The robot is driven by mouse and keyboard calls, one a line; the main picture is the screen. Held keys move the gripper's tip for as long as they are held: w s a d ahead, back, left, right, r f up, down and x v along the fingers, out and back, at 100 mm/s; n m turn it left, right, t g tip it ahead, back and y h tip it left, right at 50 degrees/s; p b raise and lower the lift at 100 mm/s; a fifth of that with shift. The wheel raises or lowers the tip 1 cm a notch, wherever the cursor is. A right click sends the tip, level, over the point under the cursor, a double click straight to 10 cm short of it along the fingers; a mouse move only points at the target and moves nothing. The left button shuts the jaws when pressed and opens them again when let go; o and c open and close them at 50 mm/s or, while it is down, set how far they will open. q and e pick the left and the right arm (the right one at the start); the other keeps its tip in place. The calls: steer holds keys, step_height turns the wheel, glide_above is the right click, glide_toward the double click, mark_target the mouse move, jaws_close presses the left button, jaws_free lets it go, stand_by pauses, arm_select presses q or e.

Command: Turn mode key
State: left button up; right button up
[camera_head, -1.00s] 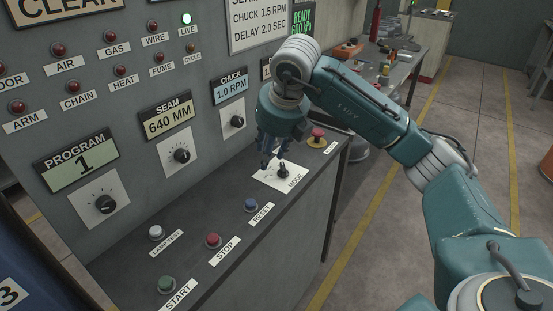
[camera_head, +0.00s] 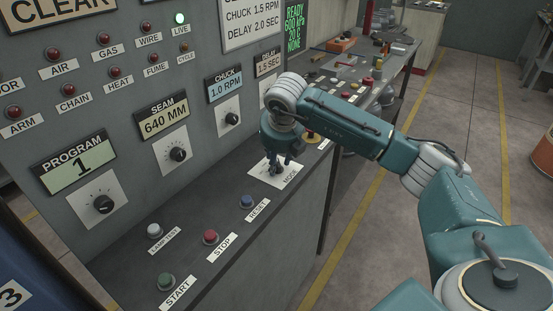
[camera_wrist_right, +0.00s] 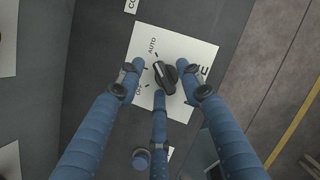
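The mode key is a black knob on a white plate marked MODE (camera_head: 290,177), on the sloped console. My left gripper is not in view.
Reset (camera_head: 247,201), stop (camera_head: 211,237), start (camera_head: 166,280) and lamp test (camera_head: 154,230) buttons lie along the console to the left. Dials and signs cover the upright panel. A yellow-ringed red button is partly hidden behind my gripper. Open floor lies to the right.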

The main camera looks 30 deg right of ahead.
jaws_close()
stand_by(0.3)
steer(key=shift+f+n+y+b, duration=0.1)
steer(key=shift+n+y+b, duration=0.3)
steer(key=shift+n+b, duration=0.5)
steer(key=n+y+b, duration=0.1)
steer(key=n, duration=0.1)
steer(key=shift+s+d+n+t, duration=0.1)
steer(key=shift+n+t, duration=0.2)
steer(key=shift+n+y, duration=0.4)
steer(key=shift+n, duration=0.7)
steer(key=shift+d+n+y, duration=0.1)
steer(key=shift+n+y, duration=0.3)
steer(key=shift+n, duration=0.7)
